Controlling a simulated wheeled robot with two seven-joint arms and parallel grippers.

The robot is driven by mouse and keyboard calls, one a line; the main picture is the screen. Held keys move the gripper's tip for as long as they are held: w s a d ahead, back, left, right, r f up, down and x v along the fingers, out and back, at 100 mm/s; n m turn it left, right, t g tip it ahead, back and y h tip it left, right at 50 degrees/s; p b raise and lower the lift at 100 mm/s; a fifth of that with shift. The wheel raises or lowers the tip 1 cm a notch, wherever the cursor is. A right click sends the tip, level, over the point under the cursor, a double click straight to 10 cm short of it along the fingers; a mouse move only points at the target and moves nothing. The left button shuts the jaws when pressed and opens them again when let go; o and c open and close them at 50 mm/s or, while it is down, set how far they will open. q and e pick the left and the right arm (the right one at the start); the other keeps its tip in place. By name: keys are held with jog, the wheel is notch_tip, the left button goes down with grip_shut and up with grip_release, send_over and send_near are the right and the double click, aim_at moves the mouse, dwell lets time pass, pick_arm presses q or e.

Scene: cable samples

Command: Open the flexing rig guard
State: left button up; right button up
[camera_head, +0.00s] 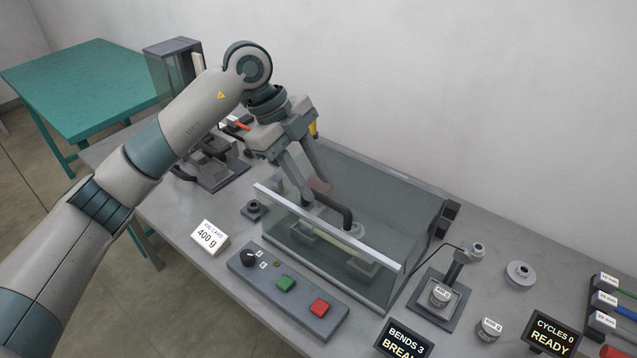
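The flexing rig guard (385,200) is a clear box-like cover with a pale strip (330,228) along its front upper edge. It looks closed over the rig. A dark curved bar (335,207), which looks like its handle, shows just behind the strip. My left gripper (317,193) reaches down to the guard from above, its two fingers apart, with the tips at the left end of the dark bar. I cannot tell whether they touch it. The rig parts inside show dimly through the clear panels. My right gripper is not in view.
A control box (288,287) with a knob, green button and red button stands in front of the guard. A 400 g card (210,236) lies left. A wall is close behind.

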aim_at(323, 197)
pick_arm(q)
jog(key=shift+p+x, duration=0.3)
jog(key=shift+x, duration=1.3)
jog(key=shift+c, duration=0.6)
grip_shut()
jog(key=shift+r, duration=0.15)
